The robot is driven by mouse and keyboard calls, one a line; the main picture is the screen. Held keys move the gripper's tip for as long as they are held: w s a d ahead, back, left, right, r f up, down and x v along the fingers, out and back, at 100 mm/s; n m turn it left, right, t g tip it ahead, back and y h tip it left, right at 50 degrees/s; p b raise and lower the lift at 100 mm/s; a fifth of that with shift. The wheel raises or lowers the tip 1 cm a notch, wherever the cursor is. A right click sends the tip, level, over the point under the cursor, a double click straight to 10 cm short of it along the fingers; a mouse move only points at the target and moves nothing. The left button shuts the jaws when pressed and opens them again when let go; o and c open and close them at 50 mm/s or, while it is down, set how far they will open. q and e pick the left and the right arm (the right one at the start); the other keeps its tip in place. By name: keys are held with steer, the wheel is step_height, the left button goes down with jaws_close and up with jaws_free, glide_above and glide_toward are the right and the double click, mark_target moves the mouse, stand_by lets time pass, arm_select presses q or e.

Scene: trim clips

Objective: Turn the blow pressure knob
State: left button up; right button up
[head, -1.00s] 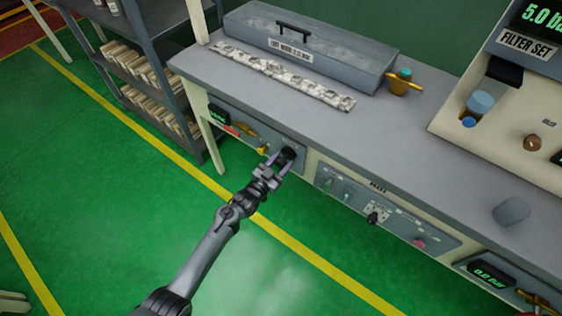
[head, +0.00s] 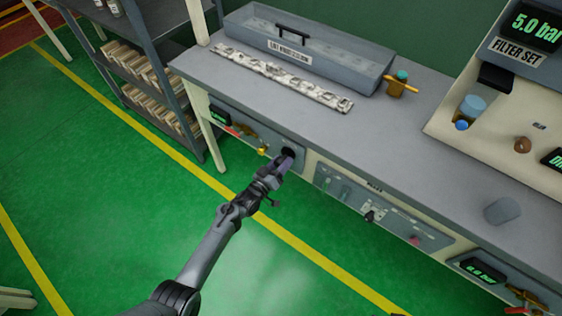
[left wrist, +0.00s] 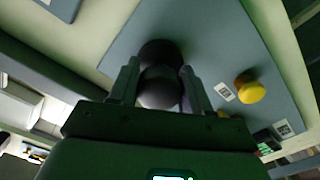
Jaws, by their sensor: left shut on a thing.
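The black round knob (head: 289,152) sits on a grey panel (head: 233,118) on the front of the bench, below the worktop edge. My left gripper (head: 281,165) reaches it from the front and is shut on it. In the left wrist view the dark knob (left wrist: 160,88) stands between the two fingers of my left gripper (left wrist: 157,85), one on each side. The gripper has rolled, so the fingers partly cover the knob in the head view. My right gripper is not in view.
A brass valve with a yellow knob (head: 263,151) is beside the black knob; the yellow knob also shows in the left wrist view (left wrist: 249,89). Another control panel (head: 385,208) is to the right. A grey tray (head: 330,62) and metal strip (head: 280,78) lie on the bench.

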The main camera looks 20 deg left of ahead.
arm_select(q)
steer(key=shift+s+f, duration=0.1)
steer(key=shift+f, duration=0.1)
stand_by(0.4)
steer(key=o, duration=0.8)
steer(key=shift+c, duration=0.2)
steer(key=shift+o, duration=1.2)
steer(key=shift+r, duration=0.1)
